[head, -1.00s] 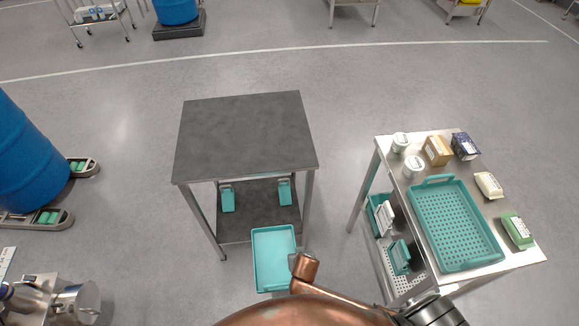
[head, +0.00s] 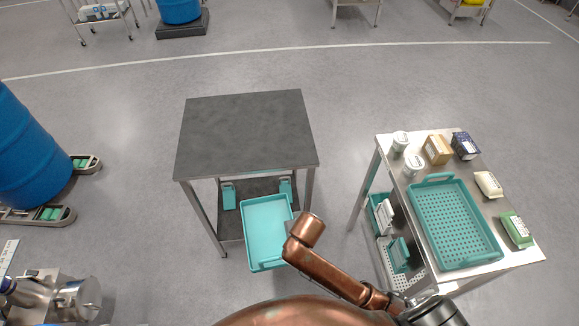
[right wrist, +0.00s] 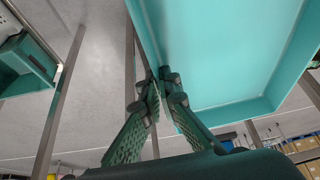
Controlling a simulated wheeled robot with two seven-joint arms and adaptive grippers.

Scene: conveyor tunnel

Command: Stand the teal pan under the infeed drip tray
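The teal pan (head: 267,233) is a shallow rectangular tray with raised walls. In the head view it is held in front of the dark-topped table and overlaps the front of its lower shelf (head: 232,225). My right gripper (right wrist: 168,82) is shut on one wall of the pan, which also fills the upper right of the right wrist view (right wrist: 225,50). In the head view my copper arm hides that gripper and the pan's right corner. My left gripper is not in view. I cannot make out which thing is the infeed drip tray.
The dark-topped table (head: 247,130) has a bare top and metal legs. Two small teal pieces (head: 228,196) stand at its lower shelf. A steel cart (head: 387,145) at right carries a perforated teal tray (head: 455,225), boxes and tubs. A blue drum (head: 30,150) stands at left.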

